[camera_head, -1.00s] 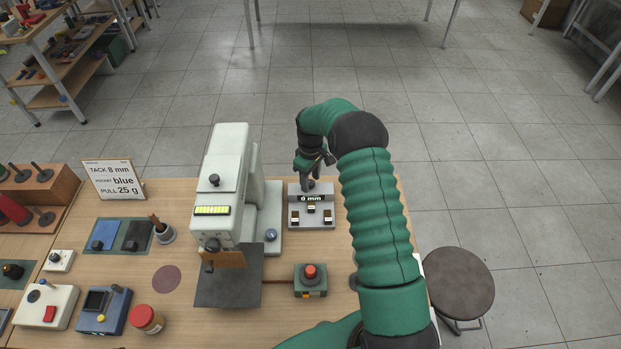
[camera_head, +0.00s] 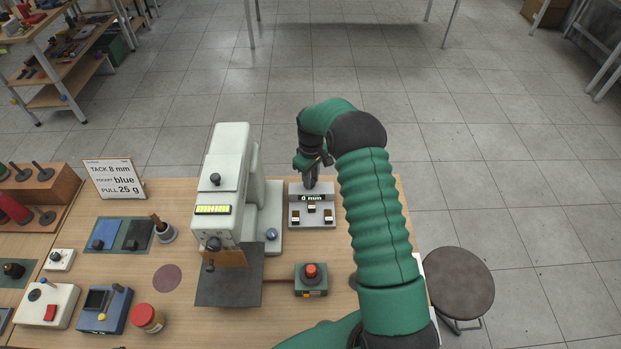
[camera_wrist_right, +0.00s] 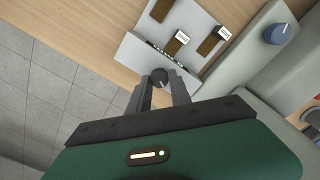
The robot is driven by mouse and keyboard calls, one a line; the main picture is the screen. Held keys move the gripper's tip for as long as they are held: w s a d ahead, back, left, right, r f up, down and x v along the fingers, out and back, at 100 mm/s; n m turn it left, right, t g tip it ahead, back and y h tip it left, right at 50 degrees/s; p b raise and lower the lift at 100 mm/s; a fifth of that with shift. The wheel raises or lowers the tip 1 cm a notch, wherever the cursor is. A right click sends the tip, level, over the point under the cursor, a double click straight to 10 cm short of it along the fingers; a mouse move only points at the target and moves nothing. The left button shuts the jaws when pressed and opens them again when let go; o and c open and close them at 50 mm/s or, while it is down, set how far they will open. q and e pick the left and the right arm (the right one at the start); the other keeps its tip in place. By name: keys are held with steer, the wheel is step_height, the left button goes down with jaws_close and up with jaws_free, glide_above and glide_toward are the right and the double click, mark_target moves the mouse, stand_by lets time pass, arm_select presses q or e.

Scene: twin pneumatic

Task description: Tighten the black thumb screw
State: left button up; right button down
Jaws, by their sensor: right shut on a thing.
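The black thumb screw (camera_wrist_right: 160,77) is a round dark knob with a pale mark in the right wrist view. It sits at the edge of a light grey box with a "0 mm" display (camera_head: 312,217). My right gripper (camera_wrist_right: 160,86) is shut on the thumb screw, with one finger on each side. In the head view my right gripper (camera_head: 311,183) points down at the back of the grey box, and its fingers hide the screw there. My left gripper is not in view.
A tall pale machine (camera_head: 228,175) with a blue knob (camera_head: 271,235) stands left of the box. A green box with a red button (camera_head: 311,271) is in front. A sign (camera_head: 114,178) reads TACK 8 mm, pocket blue, PULL 25 g. A stool (camera_head: 455,280) stands right of the table.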

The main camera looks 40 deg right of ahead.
mark_target(312, 181)
steer(key=m, duration=1.2)
steer(key=shift+s+d, duration=0.1)
steer(key=shift+m, duration=0.3)
stand_by(0.3)
steer(key=c, duration=1.2)
jaws_free()
steer(key=shift+f, duration=0.1)
step_height(312, 181, up, 17)
steer(key=shift+d+f+b, duration=0.1)
steer(key=shift+b, duration=0.3)
